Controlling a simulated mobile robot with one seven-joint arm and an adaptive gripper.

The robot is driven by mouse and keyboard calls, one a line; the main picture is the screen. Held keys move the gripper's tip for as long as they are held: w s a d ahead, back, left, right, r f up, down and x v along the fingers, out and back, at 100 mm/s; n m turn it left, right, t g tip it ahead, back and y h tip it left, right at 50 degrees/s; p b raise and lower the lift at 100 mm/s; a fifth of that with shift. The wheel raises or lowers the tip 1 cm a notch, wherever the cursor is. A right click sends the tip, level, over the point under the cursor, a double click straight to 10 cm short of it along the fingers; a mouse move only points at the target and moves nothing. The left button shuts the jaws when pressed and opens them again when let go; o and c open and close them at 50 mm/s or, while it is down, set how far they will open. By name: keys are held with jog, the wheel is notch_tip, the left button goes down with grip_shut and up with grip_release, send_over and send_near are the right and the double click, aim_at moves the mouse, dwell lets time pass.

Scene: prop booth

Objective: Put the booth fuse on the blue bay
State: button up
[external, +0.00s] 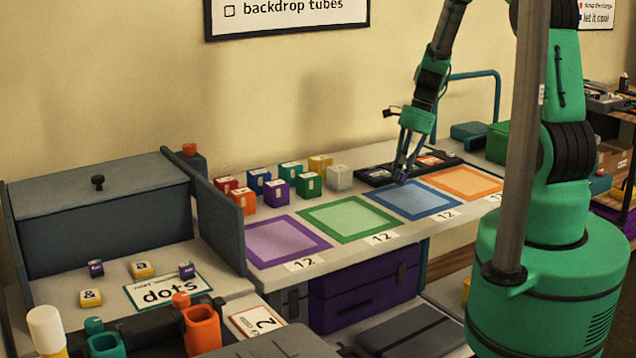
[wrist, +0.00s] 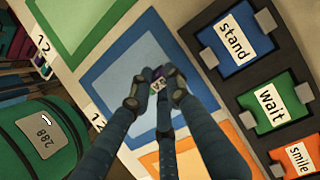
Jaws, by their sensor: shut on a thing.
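The blue bay (external: 425,205) is a blue-bordered square on the counter, between the green and orange squares. It also shows in the wrist view (wrist: 112,75), beneath my fingers. My gripper (external: 402,178) points down near the bay's back edge in the external view. In the wrist view my gripper (wrist: 155,88) is shut on a small purple and white piece (wrist: 158,78), seen over the bay. Its marking is too small to read, so I cannot confirm it is the booth fuse. Fingers hide part of it. Whether it touches the bay is unclear.
A dark rack with word tiles, including "stand" (wrist: 234,40) and "wait" (wrist: 270,104), lies behind the bay. Several coloured cubes, one of them purple (external: 277,192), stand left along the wall. The green bay (external: 347,219) and orange bay (external: 465,183) look empty.

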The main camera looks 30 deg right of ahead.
jog(key=shift+f, duration=0.95)
jog(key=shift+f, duration=0.1)
jog(key=o, duration=0.8)
jog(key=p+v, duration=0.2)
jog(key=v, duration=1)
jog(key=shift+s+p, duration=0.1)
jog(key=shift+p, duration=0.25)
